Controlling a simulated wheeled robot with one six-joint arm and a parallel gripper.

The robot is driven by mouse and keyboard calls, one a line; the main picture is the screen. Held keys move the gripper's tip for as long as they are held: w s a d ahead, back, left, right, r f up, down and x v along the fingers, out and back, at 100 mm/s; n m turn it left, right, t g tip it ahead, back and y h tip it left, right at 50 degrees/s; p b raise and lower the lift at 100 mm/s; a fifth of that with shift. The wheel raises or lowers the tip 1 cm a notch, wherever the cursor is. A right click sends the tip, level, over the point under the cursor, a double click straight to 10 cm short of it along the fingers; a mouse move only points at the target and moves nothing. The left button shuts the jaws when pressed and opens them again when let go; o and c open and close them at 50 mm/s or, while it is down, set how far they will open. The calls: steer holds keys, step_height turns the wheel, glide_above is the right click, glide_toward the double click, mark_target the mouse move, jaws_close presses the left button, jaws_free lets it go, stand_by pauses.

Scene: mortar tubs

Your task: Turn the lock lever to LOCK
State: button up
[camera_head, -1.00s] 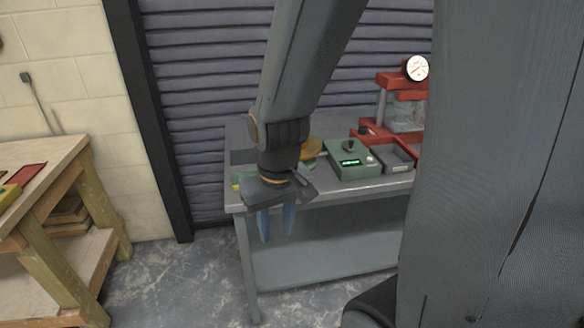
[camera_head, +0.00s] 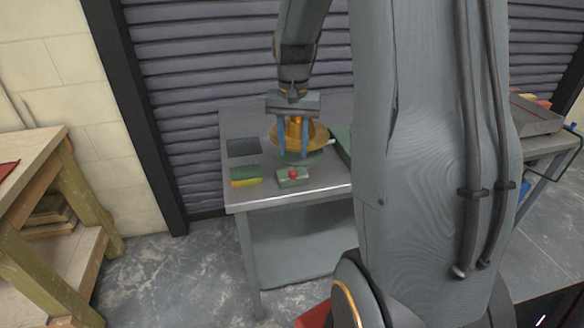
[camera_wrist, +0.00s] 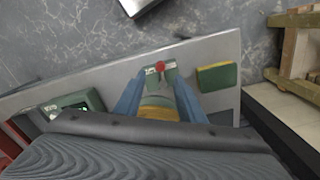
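My gripper (camera_head: 293,155) points down over the grey bench in the head view. Its two blue fingers stand apart, with a yellow-brass round dish (camera_head: 316,136) on a green base behind them. In the wrist view my gripper (camera_wrist: 158,88) is open, and the dish (camera_wrist: 158,112) shows between the fingers. A small green box (camera_head: 300,182) with a red knob (camera_head: 293,173) sits at the bench's front, beyond the fingertips in the wrist view (camera_wrist: 160,66). It has pale markings too small to read. I cannot tell for sure which part is the lock lever.
A green and yellow block (camera_head: 246,176) lies left of the red-knobbed box. A dark rectangle (camera_head: 243,148) is behind it on the bench (camera_head: 237,115). A green device (camera_wrist: 75,103) with a display stands beside the dish. A wooden bench (camera_head: 40,150) is at the left.

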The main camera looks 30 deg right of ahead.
mark_target(293, 172)
steer(key=shift+a+f+p, duration=0.1)
steer(key=shift+f+p, duration=0.6)
steer(key=shift+f, duration=2.8)
